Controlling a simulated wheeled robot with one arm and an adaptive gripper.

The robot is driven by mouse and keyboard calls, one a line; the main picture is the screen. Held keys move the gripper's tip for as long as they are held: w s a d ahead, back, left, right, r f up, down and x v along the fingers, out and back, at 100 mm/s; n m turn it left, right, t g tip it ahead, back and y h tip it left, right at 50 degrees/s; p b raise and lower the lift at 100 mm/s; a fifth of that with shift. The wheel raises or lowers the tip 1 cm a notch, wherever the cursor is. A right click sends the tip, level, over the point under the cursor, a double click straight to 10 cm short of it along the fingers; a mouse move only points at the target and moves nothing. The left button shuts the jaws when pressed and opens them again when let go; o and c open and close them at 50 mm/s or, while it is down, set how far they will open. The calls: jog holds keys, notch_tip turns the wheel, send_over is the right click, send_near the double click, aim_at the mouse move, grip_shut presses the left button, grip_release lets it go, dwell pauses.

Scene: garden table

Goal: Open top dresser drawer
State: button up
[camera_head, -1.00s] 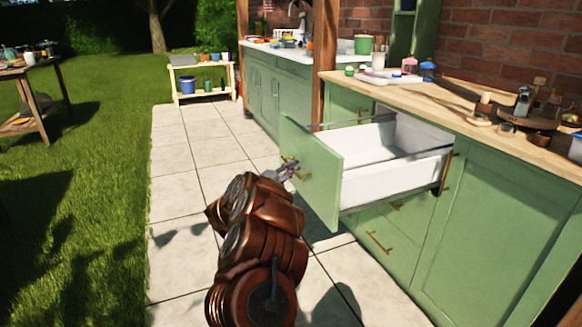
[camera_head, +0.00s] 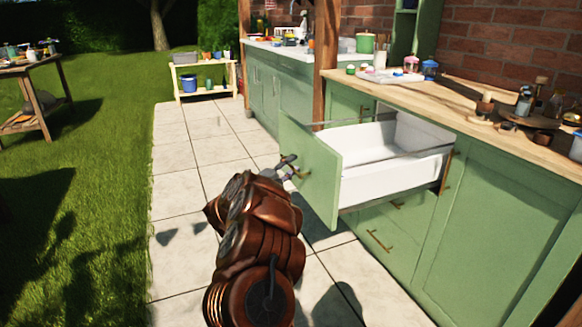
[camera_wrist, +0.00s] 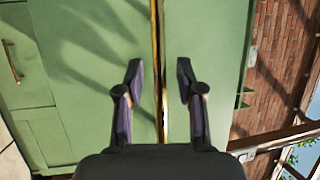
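The top dresser drawer (camera_head: 395,170) is pulled well out of the green dresser, and its white inside shows empty. Its green front panel (camera_head: 318,180) faces my gripper and carries a small brass handle (camera_head: 302,176). My gripper (camera_head: 291,164) is at the outer face of this panel, beside the handle. In the wrist view my gripper (camera_wrist: 160,72) is open, its two dark fingers apart with nothing clamped between them. A thin brass-coloured strip runs through the gap; I cannot tell whether the fingers touch it.
Closed lower drawers (camera_head: 385,235) sit under the open one. The wooden countertop (camera_head: 470,105) holds a tray, jars and bottles. A wooden post (camera_head: 325,60) stands behind the drawer.

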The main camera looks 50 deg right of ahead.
jog(key=v, duration=1.2)
dwell(0.4)
